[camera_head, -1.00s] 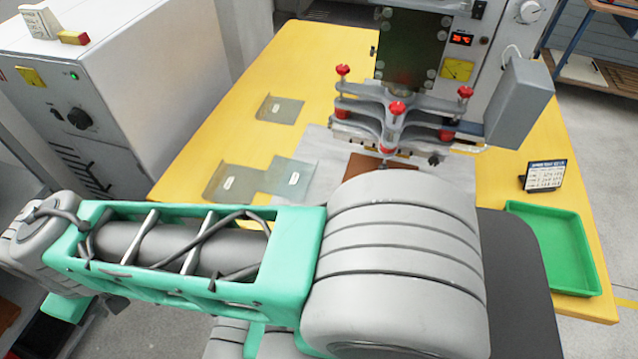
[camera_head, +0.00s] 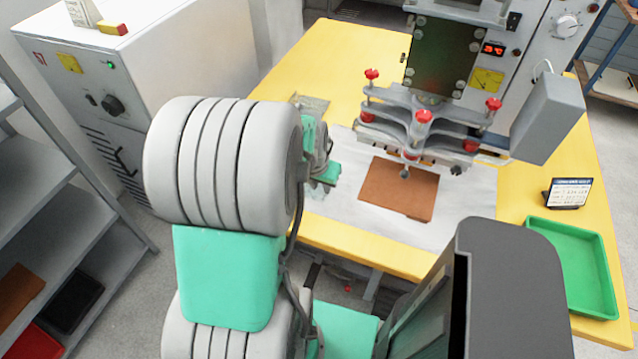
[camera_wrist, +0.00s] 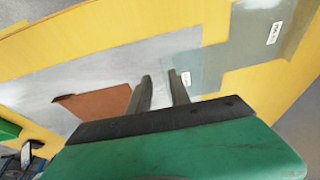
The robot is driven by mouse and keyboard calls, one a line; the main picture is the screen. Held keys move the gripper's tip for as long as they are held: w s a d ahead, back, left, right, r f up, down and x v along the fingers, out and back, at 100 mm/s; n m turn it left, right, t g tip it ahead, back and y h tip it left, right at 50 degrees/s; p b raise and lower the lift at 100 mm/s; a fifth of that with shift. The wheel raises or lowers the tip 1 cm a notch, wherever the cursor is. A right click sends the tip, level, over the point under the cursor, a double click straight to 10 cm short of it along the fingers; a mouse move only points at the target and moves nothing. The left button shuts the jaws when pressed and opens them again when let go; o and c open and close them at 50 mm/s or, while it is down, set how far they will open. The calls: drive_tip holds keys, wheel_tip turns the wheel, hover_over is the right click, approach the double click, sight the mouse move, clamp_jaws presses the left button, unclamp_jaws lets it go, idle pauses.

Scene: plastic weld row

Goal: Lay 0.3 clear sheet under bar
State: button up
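Clear grey-green sheets with small white labels lie on the yellow table; the wrist view shows one sheet (camera_wrist: 213,62) just beyond my fingertips and another (camera_wrist: 262,35) overlapping it at upper right. The label print is too small to read. My gripper (camera_wrist: 162,76) is open, its two fingers apart and empty, above the near sheet's left edge. The bar hangs on the press (camera_head: 425,125) with red knobs, above a brown pad (camera_head: 398,188).
The brown pad lies on a pale metal plate (camera_head: 465,215). A green tray (camera_head: 575,265) and a small sign (camera_head: 567,193) stand at the table's right. A grey cabinet (camera_head: 170,60) and shelves (camera_head: 40,200) are on the left.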

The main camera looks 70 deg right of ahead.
sight(324, 195)
drive_tip(key=b+x, duration=0.5)
drive_tip(key=x, duration=0.2)
drive_tip(key=shift+f, duration=0.2)
drive_tip(key=shift+c, duration=0.4)
clamp_jaws()
drive_tip(key=shift+r, duration=0.2)
drive_tip(key=shift+r+p, duration=0.3)
drive_tip(key=shift+r, duration=0.2)
